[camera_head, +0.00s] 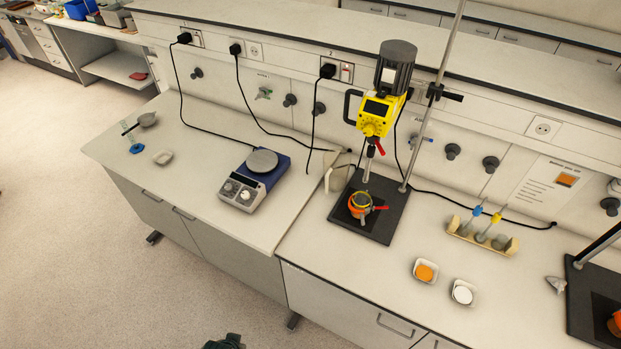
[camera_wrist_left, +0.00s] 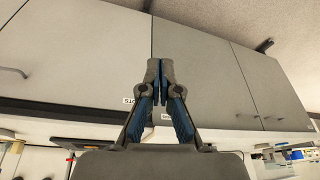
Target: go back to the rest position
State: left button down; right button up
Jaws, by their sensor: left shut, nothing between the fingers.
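My left gripper (camera_wrist_left: 160,82) shows in the left wrist view with its two fingertips together and nothing between them. It is in front of the grey cabinet doors (camera_wrist_left: 200,50) under the bench, apart from them; this view looks upside down. In the head view only a small dark part shows at the bottom edge, and I cannot tell which part of me it is. My right gripper is in neither view.
The bench (camera_head: 290,225) holds a hot plate (camera_head: 262,163), a yellow stirrer (camera_head: 380,115) on a stand, a tube rack (camera_head: 482,237), and dishes of orange (camera_head: 425,272) and white (camera_head: 462,293) powder. Another stand base (camera_head: 585,290) is at right. The floor (camera_head: 90,250) at left is clear.

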pick_arm(q)
notch_tip(320, 180, down, 27)
jog(key=s+g+b, duration=0.1)
jog(key=s+b, duration=0.1)
jog(key=b, duration=0.2)
jog(key=s+a+f+b, duration=0.2)
jog(key=s+f, duration=0.7)
jog(key=f, duration=0.1)
jog(key=s+a+f+g+b, duration=0.1)
jog(key=s+f+b, duration=0.1)
jog(key=s+f, duration=0.7)
notch_tip(320, 180, down, 2)
jog(key=shift+a+f+b, duration=0.2)
jog(key=shift+a+b, duration=0.15)
jog(key=shift+s+d, duration=0.1)
